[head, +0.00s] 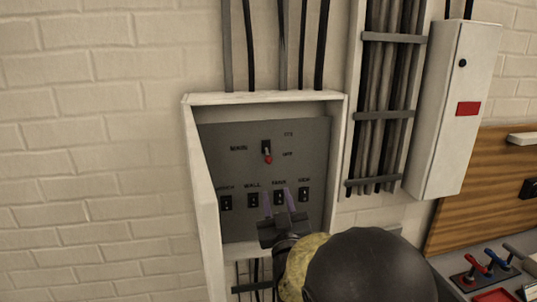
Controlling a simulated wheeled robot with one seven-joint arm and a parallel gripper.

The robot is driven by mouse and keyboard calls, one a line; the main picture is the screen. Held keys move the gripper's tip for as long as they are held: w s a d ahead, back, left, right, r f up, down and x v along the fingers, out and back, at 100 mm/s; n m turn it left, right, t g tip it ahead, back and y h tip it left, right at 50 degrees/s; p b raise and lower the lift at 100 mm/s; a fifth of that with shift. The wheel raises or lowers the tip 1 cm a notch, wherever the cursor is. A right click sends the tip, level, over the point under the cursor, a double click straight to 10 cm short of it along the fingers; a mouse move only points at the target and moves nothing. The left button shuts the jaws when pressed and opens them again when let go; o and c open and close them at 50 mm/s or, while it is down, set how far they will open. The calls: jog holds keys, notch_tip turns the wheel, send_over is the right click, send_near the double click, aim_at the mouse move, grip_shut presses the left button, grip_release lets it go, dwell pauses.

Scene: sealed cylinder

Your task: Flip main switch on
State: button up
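The main switch (267,152) is near the top middle of a grey panel (222,140), with a label to its left that seems to read "MAIN". Its red-tipped lever points down, beside the lower label, which seems to read "OFF". My gripper (278,198) is in front of the lower part of the panel, below the main switch and apart from it. Its two thin purplish fingers point up and stand apart with nothing between them. My wrist and arm hide the panel's lower right part.
A row of several small black switches (226,202) runs below the main switch, partly behind my fingers. The white box (262,98) around the panel is open at the front. Cables and a closed white cabinet (455,110) are at right. A bench with red and blue levers is lower right.

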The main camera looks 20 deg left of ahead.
aim_at(269, 160)
jog(key=p+x, duration=0.7)
jog(key=x, duration=0.5)
jog(key=shift+r, duration=0.25)
jog(key=shift+w+a+r+p, duration=0.1)
jog(key=shift+w+a+p, duration=0.35)
jog(key=shift+w, duration=0.25)
jog(key=shift+c, duration=0.4)
grip_shut()
